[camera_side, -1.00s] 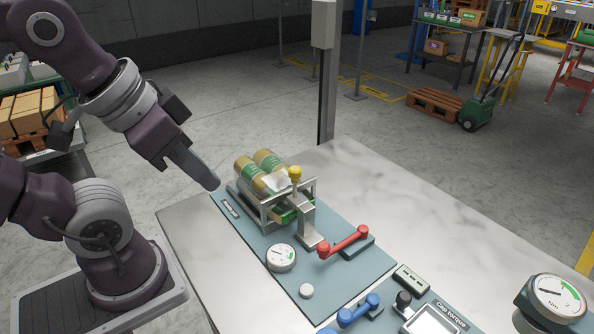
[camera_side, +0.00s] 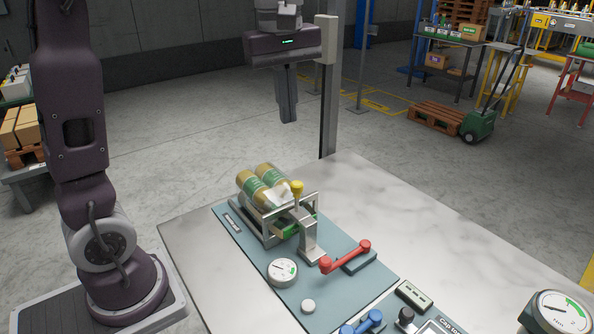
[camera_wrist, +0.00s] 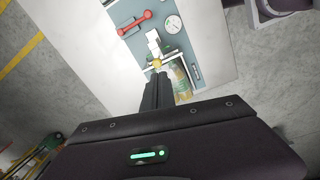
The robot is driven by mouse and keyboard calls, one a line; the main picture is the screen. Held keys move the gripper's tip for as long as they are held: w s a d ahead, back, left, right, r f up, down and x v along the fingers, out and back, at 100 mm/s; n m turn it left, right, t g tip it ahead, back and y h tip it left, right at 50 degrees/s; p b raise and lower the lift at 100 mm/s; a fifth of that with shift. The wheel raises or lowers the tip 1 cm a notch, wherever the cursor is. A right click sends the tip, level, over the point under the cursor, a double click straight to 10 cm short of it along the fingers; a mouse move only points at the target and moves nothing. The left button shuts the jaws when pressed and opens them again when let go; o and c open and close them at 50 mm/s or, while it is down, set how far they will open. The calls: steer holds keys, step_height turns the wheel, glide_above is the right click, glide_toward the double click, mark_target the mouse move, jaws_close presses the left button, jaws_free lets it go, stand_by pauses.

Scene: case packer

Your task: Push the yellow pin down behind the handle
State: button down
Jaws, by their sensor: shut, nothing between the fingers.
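My gripper (camera_side: 289,122) is shut and empty, pointing down, high above and behind the pin in the side view. In the wrist view my fingers (camera_wrist: 157,78) point toward the yellow pin (camera_wrist: 156,63), which shows just past the tips; the red handle (camera_wrist: 134,24) is up and left of it.
Bottles with green labels (camera_side: 262,184) lie in a metal frame left of the post. A round gauge (camera_side: 282,272) and a white button (camera_side: 308,306) are on the panel. A blue handle (camera_side: 362,323) is at the front.

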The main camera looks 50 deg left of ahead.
mark_target(296, 183)
steer(key=w+n, duration=0.1)
steer(key=w+a+n, duration=0.1)
steer(key=w+f, duration=0.1)
steer(key=shift+w+a+n+g, duration=0.1)
steer(key=shift+a+n+g, duration=0.2)
steer(key=shift+n+g, duration=0.1)
steer(key=shift+f, duration=0.1)
step_height(296, 183, down, 14)
steer(key=shift+f, duration=2.05)
